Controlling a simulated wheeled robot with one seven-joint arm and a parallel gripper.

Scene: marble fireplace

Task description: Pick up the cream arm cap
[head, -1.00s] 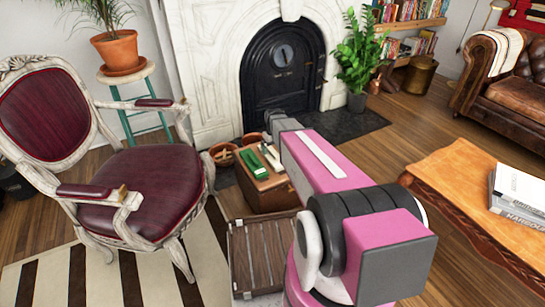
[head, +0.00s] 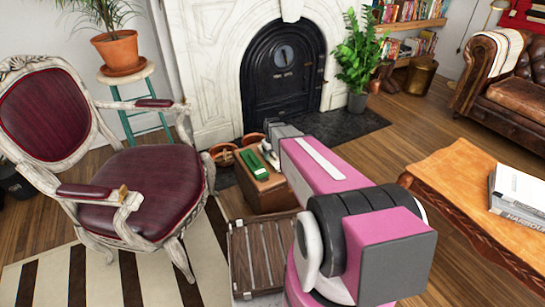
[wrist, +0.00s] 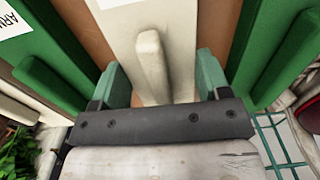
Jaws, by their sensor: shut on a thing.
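The cream arm cap (wrist: 122,48) is a flat pale piece with a raised rib, in the middle of the wrist view. My gripper (wrist: 160,72) has its teal fingers on either side of the rib, shut on the cap. In the head view my gripper (head: 268,148) is over the right part of the brown box top, largely hidden by my wrist. Only a little of the cap shows there, and I cannot tell whether it is clear of the box.
Green pieces with ribs (wrist: 58,60) lie on both sides of the cap; one bears a white label. A green piece (head: 254,163) shows on the brown box (head: 268,196). Terracotta pots (head: 222,154) stand behind, an armchair (head: 150,185) left, a wooden table (head: 455,190) right.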

